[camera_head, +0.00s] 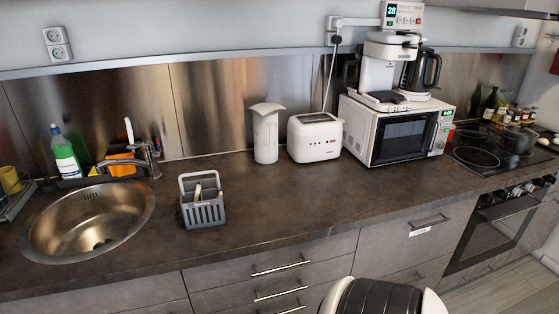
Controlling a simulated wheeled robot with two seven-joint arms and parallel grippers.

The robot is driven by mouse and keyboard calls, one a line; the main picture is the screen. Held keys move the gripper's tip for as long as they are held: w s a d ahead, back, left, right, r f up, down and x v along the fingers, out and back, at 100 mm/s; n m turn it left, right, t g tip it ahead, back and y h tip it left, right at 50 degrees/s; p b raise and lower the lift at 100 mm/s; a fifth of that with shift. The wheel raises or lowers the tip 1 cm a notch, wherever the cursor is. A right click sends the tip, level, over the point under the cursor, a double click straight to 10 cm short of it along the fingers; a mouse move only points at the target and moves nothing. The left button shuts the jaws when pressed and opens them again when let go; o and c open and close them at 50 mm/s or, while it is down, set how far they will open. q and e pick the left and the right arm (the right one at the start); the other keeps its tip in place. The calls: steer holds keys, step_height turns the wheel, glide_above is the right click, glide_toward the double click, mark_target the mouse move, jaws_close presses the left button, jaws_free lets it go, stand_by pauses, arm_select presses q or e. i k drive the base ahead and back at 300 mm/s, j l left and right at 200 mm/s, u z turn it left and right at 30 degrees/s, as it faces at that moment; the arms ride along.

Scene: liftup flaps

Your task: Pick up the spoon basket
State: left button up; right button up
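The spoon basket (203,213) is a grey slotted caddy with an upright handle. It stands upright on the dark brown counter, between the sink and the toaster and near the counter's front edge. A few light-coloured utensils stick up inside it; their lower parts are hidden by the basket wall. Neither of my grippers shows in the head view, and nothing is touching the basket.
The round sink (125,228) with its faucet (148,160) lies left of the basket. A white pitcher (265,135), a white toaster (315,138) and a microwave (400,135) stand behind and to the right. The counter (300,205) right of the basket is clear.

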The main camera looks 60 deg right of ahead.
mark_target(208, 211)
steer(key=z, duration=1.4)
